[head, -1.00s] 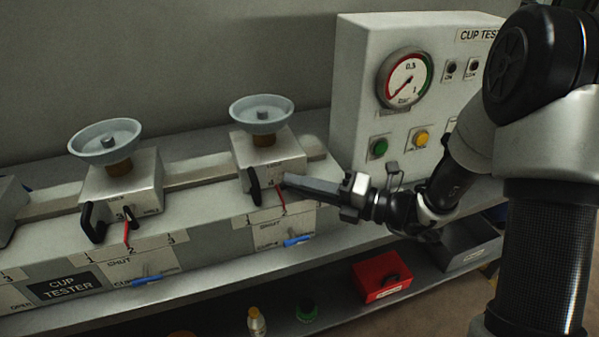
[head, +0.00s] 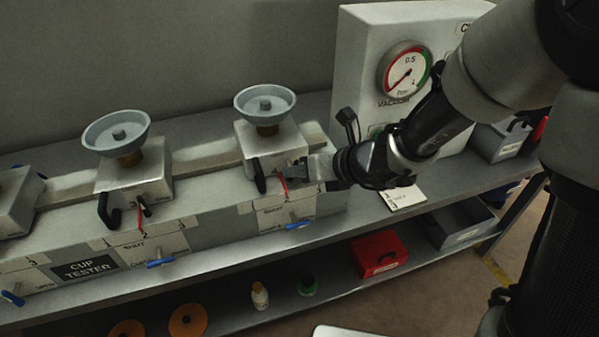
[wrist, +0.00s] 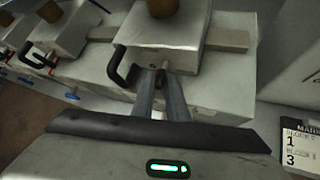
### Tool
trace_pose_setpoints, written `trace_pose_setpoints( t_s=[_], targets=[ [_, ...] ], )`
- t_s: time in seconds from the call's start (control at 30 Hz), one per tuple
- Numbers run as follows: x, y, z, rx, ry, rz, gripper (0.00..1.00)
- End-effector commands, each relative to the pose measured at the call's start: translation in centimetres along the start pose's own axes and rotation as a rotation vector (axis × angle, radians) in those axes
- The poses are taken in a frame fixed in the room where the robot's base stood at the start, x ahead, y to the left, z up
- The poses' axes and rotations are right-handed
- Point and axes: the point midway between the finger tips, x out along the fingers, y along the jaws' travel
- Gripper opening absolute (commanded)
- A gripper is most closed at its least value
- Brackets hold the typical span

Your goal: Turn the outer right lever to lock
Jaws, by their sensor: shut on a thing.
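The rightmost metal block (head: 270,150) carries a grey cup on top and has a black bracket handle (head: 260,176) at its front left. Beside the handle is a small lever with a red pointer (head: 283,186), which points down toward the scale numbers near 2. My gripper (head: 298,168) is at the front of this block, to the right of the bracket handle. In the wrist view its two fingers (wrist: 161,82) close together on the small lever, whose gripped part is mostly hidden. The bracket handle (wrist: 119,68) stands apart, left of the fingers.
A similar block (head: 135,180) stands to the left, with its own handle and red pointer. A gauge panel (head: 360,65) rises at the back right. Blue valve handles (head: 297,226) stick out below. A red box (head: 378,252) and bottles sit on the lower shelf.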

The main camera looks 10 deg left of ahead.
Motion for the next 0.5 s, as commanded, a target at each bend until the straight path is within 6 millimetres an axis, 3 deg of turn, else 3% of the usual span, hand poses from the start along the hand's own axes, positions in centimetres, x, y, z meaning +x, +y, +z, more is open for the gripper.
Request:
trace_pose_setpoints(
  t_s=[0.5],
  targets=[
    [0.18, 0.57, 0.11, -0.227, 0.059, -0.223, 0.0]
  ],
)
